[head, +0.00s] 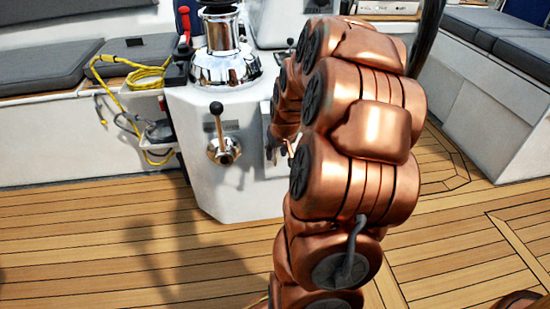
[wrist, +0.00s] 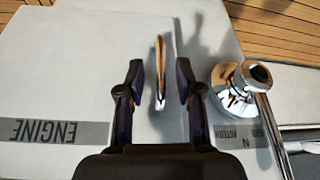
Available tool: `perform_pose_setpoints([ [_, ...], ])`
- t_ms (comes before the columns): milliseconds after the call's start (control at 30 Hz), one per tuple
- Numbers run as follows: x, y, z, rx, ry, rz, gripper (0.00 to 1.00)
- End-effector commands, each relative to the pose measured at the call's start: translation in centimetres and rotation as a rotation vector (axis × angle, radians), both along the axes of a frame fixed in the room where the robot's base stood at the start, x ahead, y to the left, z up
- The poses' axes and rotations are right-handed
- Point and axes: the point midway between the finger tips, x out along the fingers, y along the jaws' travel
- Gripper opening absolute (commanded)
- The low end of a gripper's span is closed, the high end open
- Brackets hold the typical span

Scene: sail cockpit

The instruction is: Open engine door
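In the wrist view, a pale panel (wrist: 80,70) bears the upside-down label ENGINE (wrist: 45,131). A thin, shiny upright handle (wrist: 160,72) stands out from the panel near its right edge. My gripper (wrist: 161,88) is open, with one dark finger on each side of the handle. Gaps show between the handle and both fingers, and I cannot tell how deep the fingers reach around it. In the head view, my copper-coloured arm hides most of the gripper and the handle area on the white console (head: 235,190).
A chrome lever base (wrist: 240,85) with a rod is close to the right of my gripper. The same lever, with a black knob (head: 217,108), shows in the head view. A chrome winch (head: 222,55) tops the console. Wooden deck (head: 90,240) lies open at left.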

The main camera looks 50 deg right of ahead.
Motion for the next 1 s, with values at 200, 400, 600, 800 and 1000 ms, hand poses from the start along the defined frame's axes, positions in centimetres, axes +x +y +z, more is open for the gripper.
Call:
perform_pose_setpoints([
  [200, 0.8, -0.3, -2.4, 0.003, 0.003, 0.0, 0.35],
  [400, 0.9, -0.4, -2.6, 0.001, 0.002, 0.0, 0.35],
  [600, 0.9, -0.4, -2.5, 0.001, 0.002, 0.0, 0.26],
  [800, 0.9, -0.4, -2.5, 0.0, 0.001, 0.0, 0.05],
  [1000, 0.9, -0.4, -2.5, 0.0, 0.001, 0.0, 0.0],
])
